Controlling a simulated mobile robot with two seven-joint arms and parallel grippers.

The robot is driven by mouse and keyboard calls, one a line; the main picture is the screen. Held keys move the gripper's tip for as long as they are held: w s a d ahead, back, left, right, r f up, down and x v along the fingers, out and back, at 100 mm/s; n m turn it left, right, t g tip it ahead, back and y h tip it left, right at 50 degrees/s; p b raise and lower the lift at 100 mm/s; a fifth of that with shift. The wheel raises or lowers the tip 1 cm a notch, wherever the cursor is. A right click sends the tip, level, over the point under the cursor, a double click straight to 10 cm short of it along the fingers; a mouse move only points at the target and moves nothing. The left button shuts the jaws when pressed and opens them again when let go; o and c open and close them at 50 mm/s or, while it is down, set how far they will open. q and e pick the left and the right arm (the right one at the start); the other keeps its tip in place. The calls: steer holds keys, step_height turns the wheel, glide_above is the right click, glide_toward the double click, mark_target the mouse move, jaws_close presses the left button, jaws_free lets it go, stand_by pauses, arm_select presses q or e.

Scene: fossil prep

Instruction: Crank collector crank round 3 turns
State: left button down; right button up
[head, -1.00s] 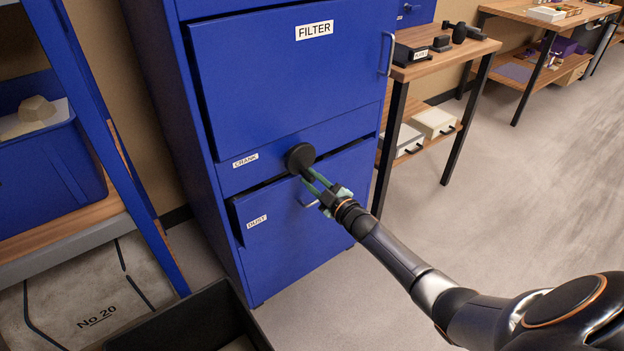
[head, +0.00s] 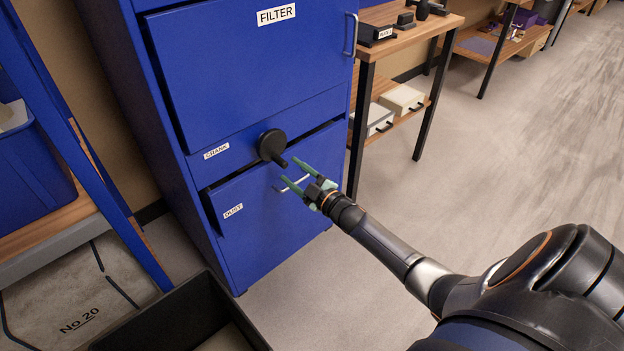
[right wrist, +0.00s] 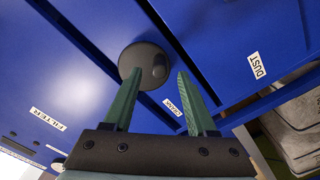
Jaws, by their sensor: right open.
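The collector crank is a dark round disc (head: 270,144) with a short handle at its lower right, on the blue cabinet's front beside the CRANK label (head: 216,151). My right gripper (head: 290,171) is open and empty, just off the handle to the lower right, its green fingers pointing at the cabinet. In the right wrist view the disc (right wrist: 143,58) shows beyond and between the open fingers, nearer the left one, with the handle seen nearly end-on. My left gripper is not in view.
The FILTER door (head: 245,60) is above the crank. The DUST drawer (head: 262,215) with its pale bar handle is below, close to my gripper. A dark open bin (head: 150,325) stands at lower left. A wooden table (head: 425,30) stands right of the cabinet; floor there is clear.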

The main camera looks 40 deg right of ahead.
steer(key=s+p, duration=0.1)
steer(key=s, duration=0.7)
steer(key=shift+s+d, duration=0.2)
steer(key=shift+d, duration=0.15)
stand_by(0.9)
